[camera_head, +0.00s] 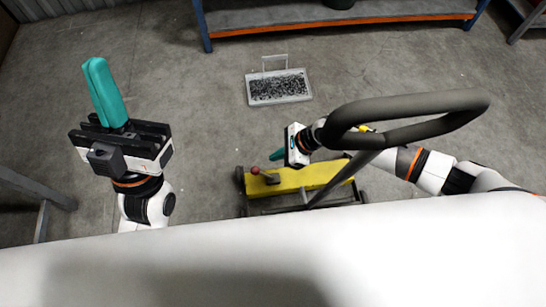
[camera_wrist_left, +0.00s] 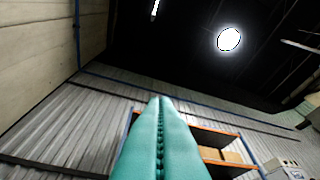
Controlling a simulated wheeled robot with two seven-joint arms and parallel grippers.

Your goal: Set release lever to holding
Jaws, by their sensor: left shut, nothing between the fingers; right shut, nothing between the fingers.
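The release lever appears to be the short lever with a red knob (camera_head: 255,170) at the left end of a yellow beam (camera_head: 318,178) in the head view; its setting cannot be read. My right gripper (camera_head: 275,156) reaches in from the right, with its teal fingers just above and right of the red knob. Its fingers are shut and empty, and they look apart from the knob, though contact is hard to judge. My left gripper (camera_head: 95,64) is raised at the far left, shut and empty, pointing upward. Its closed teal fingers also show in the left wrist view (camera_wrist_left: 162,102).
A dark ring-shaped handle (camera_head: 348,128) on a slanted post stands over the beam, in front of part of my right arm. A grey tray of dark bits (camera_head: 250,94) lies on the floor behind. A blue and orange shelf (camera_head: 340,21) stands further back. Floor between is clear.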

